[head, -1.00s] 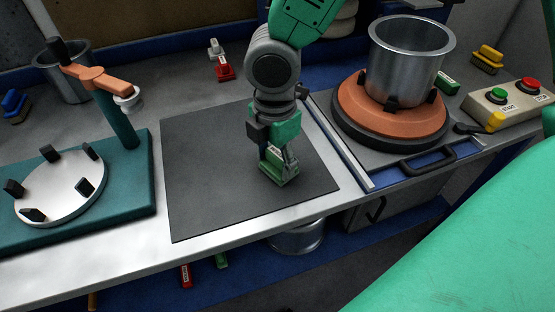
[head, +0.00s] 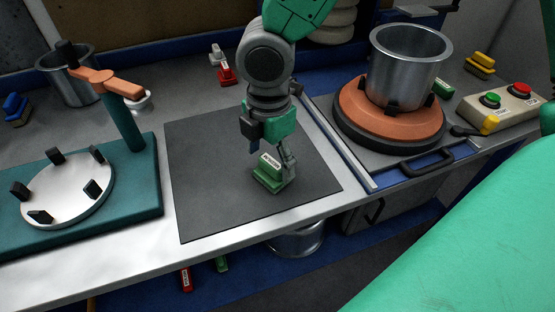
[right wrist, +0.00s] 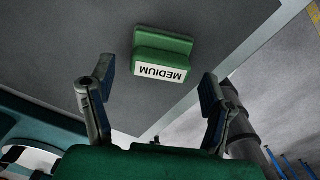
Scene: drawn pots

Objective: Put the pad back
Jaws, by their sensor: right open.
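The green pad (head: 271,177) with a white label sits on the dark mat (head: 210,200) in the middle of the bench. In the right wrist view the pad (right wrist: 163,55) shows its label reading MEDIUM. My right gripper (head: 269,156) is over the pad in the head view, pointing down. In the wrist view its two fingers (right wrist: 157,78) are spread, with the pad beyond the tips and not clasped. The exact gap between fingertips and pad is hard to tell. My left gripper is not in view.
Left stands a teal fixture (head: 150,190) with a clamped white disc (head: 68,190). Right, a metal pot (head: 407,65) sits on an orange turntable (head: 362,115) behind a handle (head: 427,162). A button box (head: 505,108), red pad (head: 226,75) and another green pad (head: 442,87) lie around.

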